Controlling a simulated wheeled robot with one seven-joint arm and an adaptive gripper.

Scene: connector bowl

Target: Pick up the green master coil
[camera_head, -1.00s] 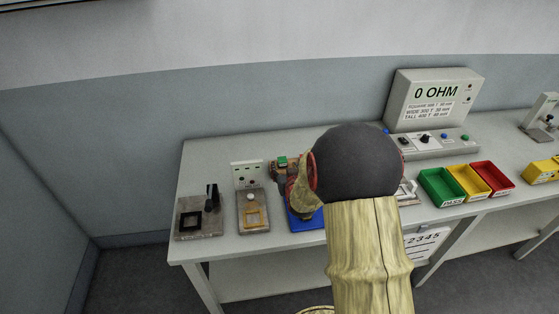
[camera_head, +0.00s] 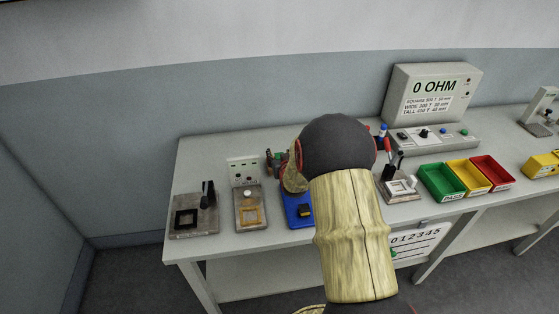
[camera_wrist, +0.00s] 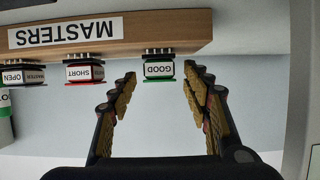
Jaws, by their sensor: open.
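The green master coil (camera_wrist: 158,70), with a white label reading GOOD upside down, shows in the wrist view against the wooden MASTERS board (camera_wrist: 120,32). My gripper (camera_wrist: 160,84) is open, with one gold-padded finger on each side of the coil. The coil sits between the fingertips, with a visible gap on both sides; I cannot tell the depth exactly. A red coil labelled SHORT (camera_wrist: 85,73) and a coil labelled OPEN (camera_wrist: 22,77) sit farther left along the board. In the head view my arm hides most of the gripper and the board area.
On the bench stand a dark-socket fixture (camera_head: 210,228), a second fixture (camera_head: 243,223), and a blue base (camera_head: 293,198). Right of my arm are another fixture (camera_head: 407,197), a meter (camera_head: 435,72), and green (camera_head: 430,187), yellow (camera_head: 458,185) and red (camera_head: 492,184) bins.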

